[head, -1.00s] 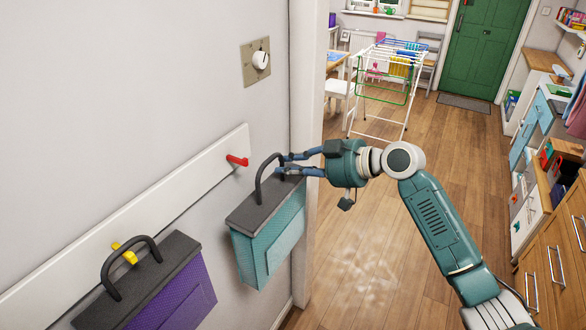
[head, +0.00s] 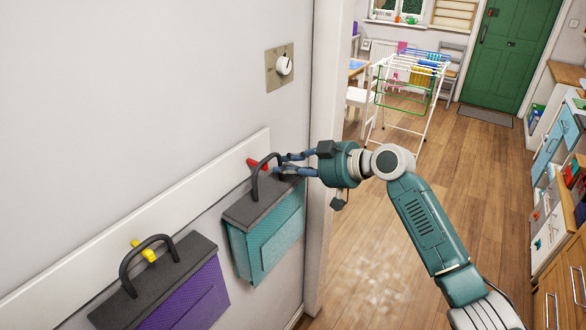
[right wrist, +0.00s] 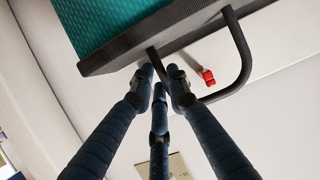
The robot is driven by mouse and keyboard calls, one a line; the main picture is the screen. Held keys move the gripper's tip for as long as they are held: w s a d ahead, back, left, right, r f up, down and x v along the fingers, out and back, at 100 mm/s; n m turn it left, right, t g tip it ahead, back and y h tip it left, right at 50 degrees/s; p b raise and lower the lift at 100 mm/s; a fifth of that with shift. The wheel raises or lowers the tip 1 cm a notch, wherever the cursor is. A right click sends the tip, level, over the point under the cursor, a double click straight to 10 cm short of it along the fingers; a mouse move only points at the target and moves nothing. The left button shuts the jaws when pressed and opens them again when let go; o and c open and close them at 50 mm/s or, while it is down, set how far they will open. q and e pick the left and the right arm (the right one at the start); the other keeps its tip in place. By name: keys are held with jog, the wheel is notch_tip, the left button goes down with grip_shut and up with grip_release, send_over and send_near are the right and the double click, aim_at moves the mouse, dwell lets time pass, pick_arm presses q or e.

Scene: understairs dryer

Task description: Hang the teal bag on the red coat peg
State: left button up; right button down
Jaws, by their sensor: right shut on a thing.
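The teal bag (head: 268,238) has a dark grey top and a dark looped handle. It hangs upright from my right gripper (head: 282,165), which is shut on the handle's right side. The red coat peg (head: 257,163) is on the white wall board, right at the handle in the head view and partly covered by it. In the right wrist view the red peg (right wrist: 208,77) shows inside the outline of the handle loop (right wrist: 244,58); I cannot tell whether its tip is through the loop. My left gripper is not in view.
A purple bag (head: 190,298) hangs at the yellow peg (head: 147,253) on the same white board (head: 205,190). A dial switch (head: 282,68) is on the wall above. A door frame edge (head: 325,210) is close to the right. A drying rack (head: 410,90) stands farther back.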

aim_at(278, 165)
jog(key=shift+w+a+r, duration=0.1)
jog(key=shift+w+a, duration=0.4)
jog(key=shift+a, duration=0.15)
jog(key=shift+w+a+f+b, duration=0.4)
jog(key=shift+a+f+b, duration=0.15)
jog(key=shift+b, duration=0.35)
